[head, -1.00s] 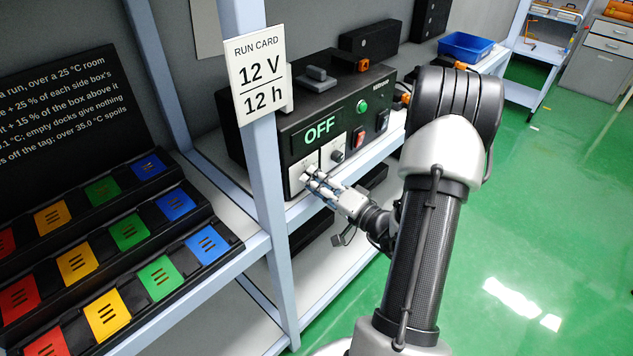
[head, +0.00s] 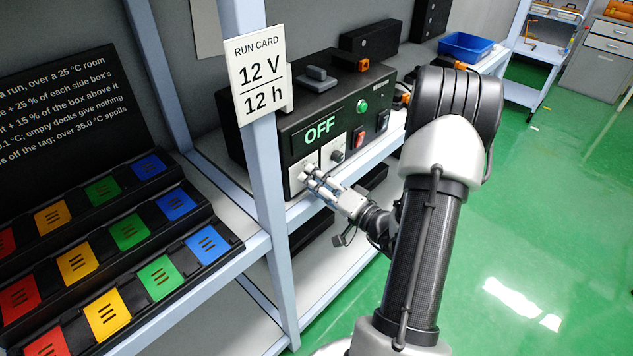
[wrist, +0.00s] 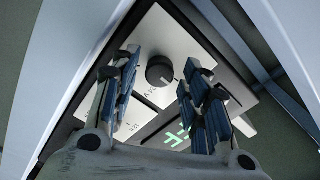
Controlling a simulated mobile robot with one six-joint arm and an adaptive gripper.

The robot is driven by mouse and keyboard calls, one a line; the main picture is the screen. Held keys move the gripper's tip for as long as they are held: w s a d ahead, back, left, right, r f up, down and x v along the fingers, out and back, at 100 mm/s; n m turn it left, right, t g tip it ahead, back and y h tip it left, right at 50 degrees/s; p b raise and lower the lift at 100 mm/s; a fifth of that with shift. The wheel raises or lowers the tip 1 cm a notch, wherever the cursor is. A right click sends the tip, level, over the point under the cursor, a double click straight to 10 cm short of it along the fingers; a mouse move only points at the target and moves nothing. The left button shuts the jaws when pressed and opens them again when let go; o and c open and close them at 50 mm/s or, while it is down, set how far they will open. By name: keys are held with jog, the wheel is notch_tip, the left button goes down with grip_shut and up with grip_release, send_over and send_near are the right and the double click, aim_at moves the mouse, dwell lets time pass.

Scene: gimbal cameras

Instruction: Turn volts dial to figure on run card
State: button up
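The run card (head: 259,75) on the shelf post reads 12 V and 12 h. Behind it stands a black power box (head: 303,112) whose display (head: 320,131) reads OFF. In the wrist view, a round dark dial (wrist: 160,70) with a light pointer mark sits between the two fingers of my gripper (wrist: 160,62). The fingers are apart, with a gap on each side of the dial.
A second dial (head: 338,155) is on the panel to the right. A red switch (head: 359,138), a green button (head: 362,106) and a dark switch (head: 383,121) are farther right. The shelf post (head: 268,185) stands close left of my gripper.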

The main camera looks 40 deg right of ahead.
jog(key=shift+s, duration=0.1)
jog(key=s, duration=1.1)
jog(key=shift+s+d+r, duration=0.15)
jog(key=shift+s+d, duration=0.15)
jog(key=shift+s, duration=0.1)
